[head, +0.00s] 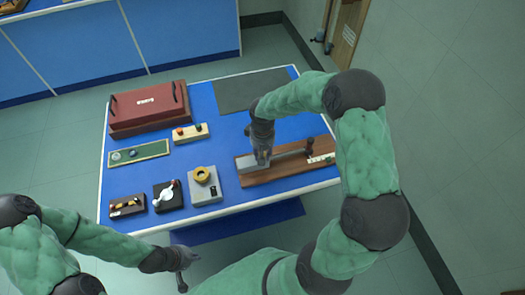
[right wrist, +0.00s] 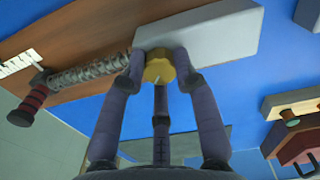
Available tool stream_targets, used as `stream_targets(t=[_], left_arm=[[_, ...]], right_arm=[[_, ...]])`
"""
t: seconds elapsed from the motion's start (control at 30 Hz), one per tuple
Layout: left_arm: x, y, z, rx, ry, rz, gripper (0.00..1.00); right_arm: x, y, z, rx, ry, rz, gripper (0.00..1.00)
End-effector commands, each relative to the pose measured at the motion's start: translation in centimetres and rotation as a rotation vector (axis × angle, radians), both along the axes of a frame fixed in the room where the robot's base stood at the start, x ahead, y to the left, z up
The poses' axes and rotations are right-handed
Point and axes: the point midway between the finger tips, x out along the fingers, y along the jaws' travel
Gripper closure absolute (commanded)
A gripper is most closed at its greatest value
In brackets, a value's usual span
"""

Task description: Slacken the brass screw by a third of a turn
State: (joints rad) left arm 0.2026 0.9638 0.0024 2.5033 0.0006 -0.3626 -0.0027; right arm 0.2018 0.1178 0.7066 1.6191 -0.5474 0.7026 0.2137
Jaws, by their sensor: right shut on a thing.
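The brass screw (right wrist: 158,68) shows in the right wrist view as a yellow knob on the side of a grey block (right wrist: 215,35). My right gripper (right wrist: 160,75) is shut on it, with fingers to both sides and one below. In the head view my right gripper (head: 262,158) reaches down to the block at the left end of a wooden board (head: 285,174), and the screw is hidden there. My left gripper (head: 186,270) is empty, its fingers apart, in front of the table's near edge.
On the blue table (head: 215,120), a coil spring (right wrist: 90,72) runs from the block towards a red-and-black handle (right wrist: 28,105) and a white scale (right wrist: 20,62). A yellow-ringed grey box (head: 204,187), a red case (head: 150,105) and small instruments stand left. A dark mat (head: 235,92) lies behind.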

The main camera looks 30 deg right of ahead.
Motion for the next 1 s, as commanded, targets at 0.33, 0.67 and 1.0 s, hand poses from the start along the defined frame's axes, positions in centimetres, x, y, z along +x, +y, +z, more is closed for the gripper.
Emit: stream_targets(t=[0.33,0.67,1.0], left_arm=[[0.0,0.0,1.8,0.000,0.000,0.000,1.00],[0.0,0.0,3.0,0.000,0.000,0.000,1.00],[0.0,0.0,3.6,0.000,0.000,0.000,1.00]], right_arm=[[0.2,0.0,0.3,-0.001,-0.004,0.327,1.00],[0.2,0.0,0.2,-0.001,-0.005,0.579,1.00],[0.2,0.1,0.1,-0.001,-0.006,0.712,1.00]])
